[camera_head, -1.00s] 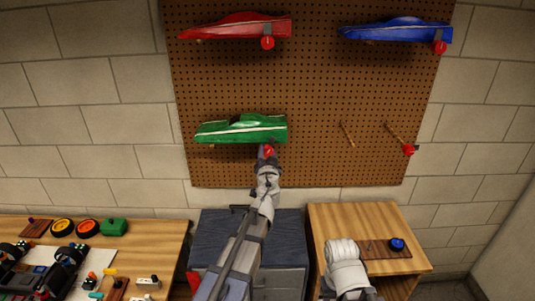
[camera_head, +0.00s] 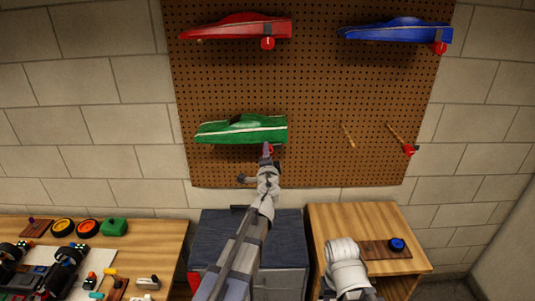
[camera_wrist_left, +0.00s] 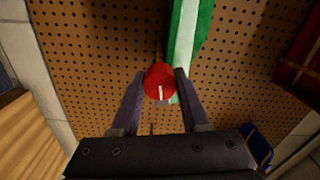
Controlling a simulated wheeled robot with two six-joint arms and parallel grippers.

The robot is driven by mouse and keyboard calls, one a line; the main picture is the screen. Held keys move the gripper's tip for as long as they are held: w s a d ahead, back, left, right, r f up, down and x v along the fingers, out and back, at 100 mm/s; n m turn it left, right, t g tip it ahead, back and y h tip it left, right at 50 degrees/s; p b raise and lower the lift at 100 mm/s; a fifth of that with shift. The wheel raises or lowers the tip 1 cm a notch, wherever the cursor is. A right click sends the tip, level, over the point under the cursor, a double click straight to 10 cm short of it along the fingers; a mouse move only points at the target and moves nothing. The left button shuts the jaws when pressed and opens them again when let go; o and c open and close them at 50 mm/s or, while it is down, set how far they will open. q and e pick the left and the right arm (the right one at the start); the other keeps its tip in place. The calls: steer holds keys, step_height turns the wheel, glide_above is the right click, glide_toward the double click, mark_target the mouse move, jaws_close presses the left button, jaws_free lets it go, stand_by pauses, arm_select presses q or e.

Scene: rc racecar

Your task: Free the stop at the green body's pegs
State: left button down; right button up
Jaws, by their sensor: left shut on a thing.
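The green car body (camera_head: 241,131) hangs on the brown pegboard, and part of it shows in the left wrist view (camera_wrist_left: 186,45). The red round stop (camera_wrist_left: 159,82), with a white mark on its face, is at the body's lower right end, on a peg. My left gripper (camera_wrist_left: 156,88) is shut on the red stop, one finger on each side. In the head view my left gripper (camera_head: 268,153) reaches up below the green body and partly hides the stop. My right gripper does not show; only part of that arm is in view at the lower right.
A red body (camera_head: 235,27) and a blue body (camera_head: 397,31) hang higher on the pegboard (camera_head: 320,90). Bare pegs (camera_head: 348,134) stick out at the right, one with a red stop (camera_head: 409,150). A cluttered bench (camera_head: 165,238) stands at the left and a wooden table (camera_head: 410,222) at the right.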

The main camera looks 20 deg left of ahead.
arm_select(q)
steer(key=shift+m, duration=1)
steer(key=shift+c, duration=2)
jaws_free()
steer(key=shift+s, duration=0.1)
steer(key=v, duration=0.7)
steer(key=shift+s, duration=0.35)
steer(key=shift+d, duration=0.15)
